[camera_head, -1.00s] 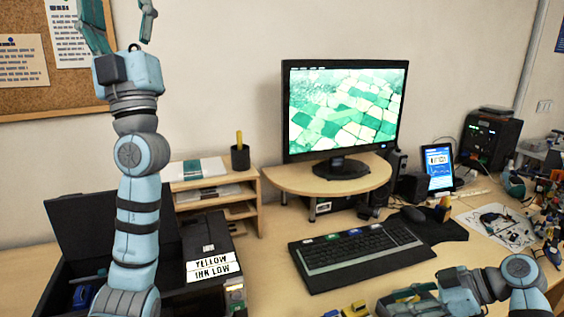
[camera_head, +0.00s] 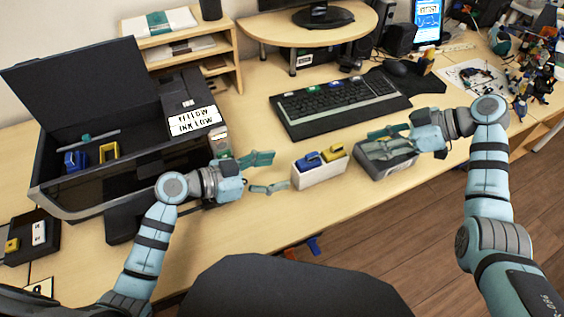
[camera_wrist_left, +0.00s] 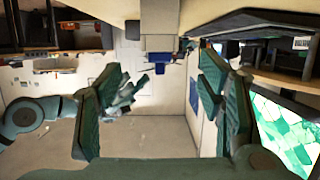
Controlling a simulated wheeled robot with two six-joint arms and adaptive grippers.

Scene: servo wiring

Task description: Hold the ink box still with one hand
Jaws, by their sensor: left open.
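The ink box (camera_head: 319,174) is a small white open box on the desk near the front edge. A blue cartridge (camera_head: 309,161) and a yellow cartridge (camera_head: 333,152) stand in it. My left gripper (camera_head: 265,173) is open and empty just left of the box, its fingers pointing towards it with a small gap. In the left wrist view the open green fingers (camera_wrist_left: 158,88) show at both sides; I cannot surely pick out the box there. My right gripper (camera_head: 388,139) is at a grey bin (camera_head: 392,168) right of the box; its jaw opening is unclear.
A black printer (camera_head: 150,165) with its lid up stands at the left and bears a yellow-ink-low label (camera_head: 194,121). A keyboard (camera_head: 340,102) lies behind the ink box. A small shelf (camera_head: 239,55) and monitor stand (camera_head: 350,27) are at the back. The front desk edge is close.

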